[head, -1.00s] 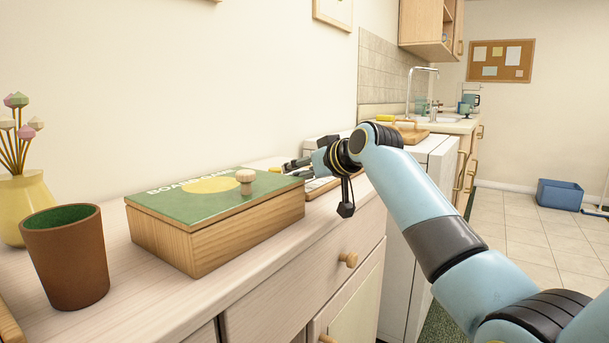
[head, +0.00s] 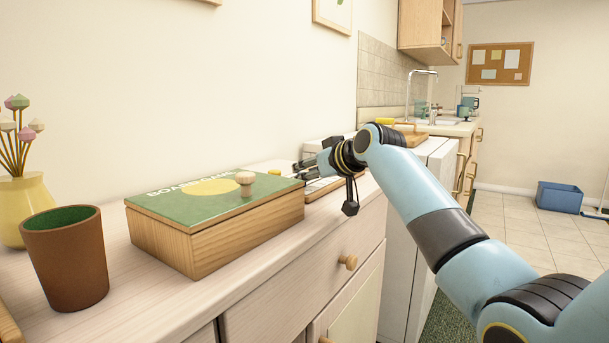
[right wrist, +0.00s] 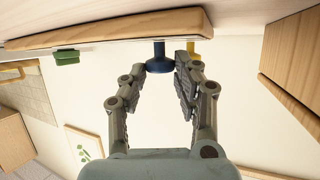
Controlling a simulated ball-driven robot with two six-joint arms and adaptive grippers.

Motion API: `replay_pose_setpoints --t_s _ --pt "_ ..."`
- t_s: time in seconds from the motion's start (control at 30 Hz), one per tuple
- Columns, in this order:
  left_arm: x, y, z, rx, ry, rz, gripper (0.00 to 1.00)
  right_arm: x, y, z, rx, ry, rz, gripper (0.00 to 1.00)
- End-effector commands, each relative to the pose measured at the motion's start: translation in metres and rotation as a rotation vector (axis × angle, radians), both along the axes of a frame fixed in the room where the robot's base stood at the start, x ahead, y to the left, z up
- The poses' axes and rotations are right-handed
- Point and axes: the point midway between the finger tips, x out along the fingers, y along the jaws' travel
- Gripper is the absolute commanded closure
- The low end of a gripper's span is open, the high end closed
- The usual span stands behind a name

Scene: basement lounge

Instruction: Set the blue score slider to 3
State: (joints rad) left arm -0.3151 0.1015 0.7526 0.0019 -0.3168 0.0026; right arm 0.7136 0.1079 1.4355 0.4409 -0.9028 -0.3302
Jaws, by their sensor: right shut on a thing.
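The score board (head: 322,188) lies on the cabinet top, mostly hidden behind the game box and my right arm in the head view. My right gripper (head: 302,167) reaches over it. In the right wrist view the board (right wrist: 110,38) spans the top, and the blue slider (right wrist: 158,62) stands between the fingers of my right gripper (right wrist: 163,68), which is shut on it. A yellow slider (right wrist: 194,47) is close beside the right finger. A green slider (right wrist: 66,57) is farther left. I cannot read the score marks. My left gripper is not in view.
A wooden game box (head: 210,231) with a green lid and knob stands just nearer than the board. A brown cup (head: 66,262) and a yellow vase (head: 22,203) are at the left. The cabinet top in front of the box is clear.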

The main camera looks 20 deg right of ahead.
Motion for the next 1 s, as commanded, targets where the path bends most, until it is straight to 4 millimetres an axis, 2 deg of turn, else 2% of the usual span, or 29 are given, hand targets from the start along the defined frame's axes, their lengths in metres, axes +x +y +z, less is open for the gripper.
replay_pose_setpoints --t_s 0.1,0.3,0.67,0.7,0.83,1.0 --pt "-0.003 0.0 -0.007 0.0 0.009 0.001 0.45 0.019 -0.026 -0.002 -0.003 0.0 -0.004 1.0" --pt "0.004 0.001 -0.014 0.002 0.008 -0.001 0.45 0.04 -0.052 -0.002 0.0 0.0 -0.003 1.0" --pt "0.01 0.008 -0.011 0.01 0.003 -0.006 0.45 0.042 -0.056 0.001 0.002 -0.002 -0.003 1.0" --pt "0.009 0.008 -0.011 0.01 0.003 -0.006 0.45 0.042 -0.056 0.001 0.002 -0.002 -0.003 0.65" --pt "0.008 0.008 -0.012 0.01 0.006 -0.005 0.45 0.042 -0.055 0.001 0.002 -0.002 -0.003 0.48" --pt "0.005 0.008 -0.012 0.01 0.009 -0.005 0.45 0.042 -0.055 0.001 0.001 -0.002 -0.002 0.47"
